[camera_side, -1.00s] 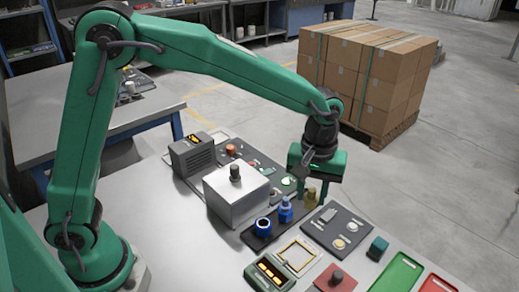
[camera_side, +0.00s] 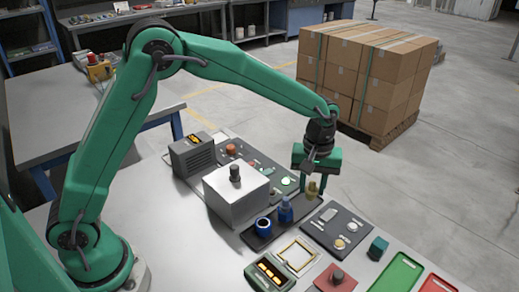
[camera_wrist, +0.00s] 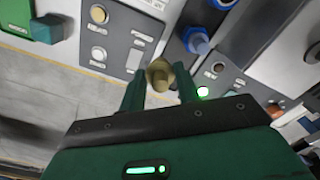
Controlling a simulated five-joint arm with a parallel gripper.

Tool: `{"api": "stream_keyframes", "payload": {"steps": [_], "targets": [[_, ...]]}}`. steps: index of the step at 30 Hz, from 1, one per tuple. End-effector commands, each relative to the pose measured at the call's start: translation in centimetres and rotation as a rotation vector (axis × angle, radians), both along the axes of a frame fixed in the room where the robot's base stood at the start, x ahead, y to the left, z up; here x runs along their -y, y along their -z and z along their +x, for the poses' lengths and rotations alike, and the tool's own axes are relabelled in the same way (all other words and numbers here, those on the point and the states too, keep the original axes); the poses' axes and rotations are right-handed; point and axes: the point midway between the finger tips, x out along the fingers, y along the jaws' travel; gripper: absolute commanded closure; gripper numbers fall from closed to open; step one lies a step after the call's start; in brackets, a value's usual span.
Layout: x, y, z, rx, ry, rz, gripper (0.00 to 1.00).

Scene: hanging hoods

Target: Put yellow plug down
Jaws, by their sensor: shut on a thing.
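My gripper (camera_side: 314,183) is shut on the yellow plug (camera_side: 312,190), which hangs upright between the fingers. In the wrist view, the yellow plug (camera_wrist: 160,75) shows between the two green fingertips of my gripper (camera_wrist: 160,90). The plug is over or close to the far end of the dark tray (camera_side: 252,238). I cannot tell whether its foot touches the tray. A blue plug (camera_side: 285,212) stands on the tray just left of it. A round dark-blue piece (camera_side: 264,227) sits nearer the front of the tray.
A grey panel (camera_side: 322,238) with knobs lies right of the tray. A light box (camera_side: 225,205) with a black knob stands left of it. A panel with a lit green button (camera_side: 286,181) is behind. A teal block (camera_side: 377,248) and green tray (camera_side: 400,274) lie right.

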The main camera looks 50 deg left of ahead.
Motion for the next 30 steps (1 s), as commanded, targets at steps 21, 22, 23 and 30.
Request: {"api": "stream_keyframes", "payload": {"steps": [21,22,23,30], "targets": [[-4.4,3.7,4.1,0.0,0.0,0.0,0.9],[-4.4,3.9,4.1,0.0,0.0,0.0,0.9],[-4.4,4.1,4.1,0.0,0.001,0.0,0.9],[-4.4,6.7,4.0,-0.002,0.001,0.001,0.9]]}}
